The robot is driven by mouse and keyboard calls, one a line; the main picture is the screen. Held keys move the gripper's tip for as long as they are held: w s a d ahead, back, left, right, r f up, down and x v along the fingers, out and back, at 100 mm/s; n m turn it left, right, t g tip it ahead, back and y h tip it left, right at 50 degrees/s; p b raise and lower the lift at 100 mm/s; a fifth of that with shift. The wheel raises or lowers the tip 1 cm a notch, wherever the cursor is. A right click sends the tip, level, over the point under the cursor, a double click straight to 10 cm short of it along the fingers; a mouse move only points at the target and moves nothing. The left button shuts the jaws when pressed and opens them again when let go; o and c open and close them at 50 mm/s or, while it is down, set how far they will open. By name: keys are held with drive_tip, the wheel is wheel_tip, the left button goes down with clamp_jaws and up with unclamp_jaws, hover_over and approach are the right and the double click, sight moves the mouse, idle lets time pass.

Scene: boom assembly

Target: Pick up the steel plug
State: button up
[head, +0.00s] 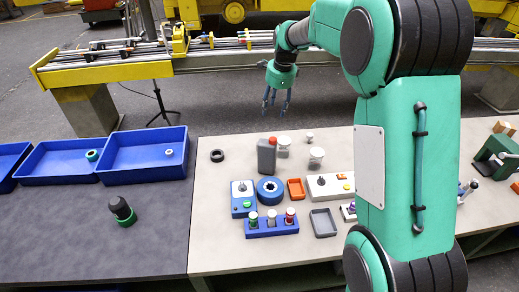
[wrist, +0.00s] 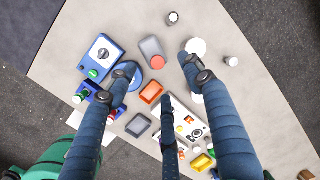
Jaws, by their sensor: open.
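My gripper (head: 277,98) hangs open and empty above the back of the light table, its several fingers pointing down. In the wrist view its spread blue fingers (wrist: 160,78) have nothing between them. I cannot tell for sure which piece is the steel plug. Candidates are pale round-topped pieces: one (head: 316,155) right of the grey bottle, another (head: 283,144) just behind the bottle, and a small one (head: 309,136) further back. The wrist view shows a pale disc-topped piece (wrist: 196,46) beside the right finger, partly hidden, and small pieces (wrist: 172,18) and (wrist: 231,61) around it.
A grey bottle (head: 267,157) with a red cap stands close by. Blue ring (head: 270,189), orange tray (head: 296,188), switch boxes and a blue rack (head: 271,228) crowd the table's middle. Blue bins (head: 145,154) stand left. The front left of the light table is clear.

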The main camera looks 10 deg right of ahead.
drive_tip(key=w+a+f+m, duration=0.1)
drive_tip(key=w+f+m, duration=0.2)
drive_tip(key=w+f, duration=0.3)
drive_tip(key=w+a+f+m+g, duration=0.1)
drive_tip(key=w+f+m, duration=0.2)
drive_tip(key=f, duration=0.9)
drive_tip(key=w, duration=0.2)
drive_tip(key=shift+w, duration=0.4)
drive_tip(key=shift+w+a+f+b, duration=0.1)
drive_tip(key=shift+a+f+b, duration=0.15)
drive_tip(key=shift+f, duration=1.2)
drive_tip(key=shift+w+a+f+b, duration=0.15)
drive_tip(key=shift+f+b, duration=0.2)
drive_tip(key=shift+f, duration=1.05)
drive_tip(key=shift+w+a+f+b, duration=0.1)
drive_tip(key=shift+a+f+b, duration=0.15)
drive_tip(key=shift+f, duration=1.2)
drive_tip(key=shift+f, duration=0.1)
drive_tip(key=shift+w+a+f+b, duration=0.15)
drive_tip(key=shift+f+b, duration=0.25)
drive_tip(key=shift+f, duration=0.85)
drive_tip(key=shift+w+a+f+b, duration=0.15)
drive_tip(key=shift+f+b, duration=0.2)
drive_tip(key=shift+f, duration=0.85)
clamp_jaws()
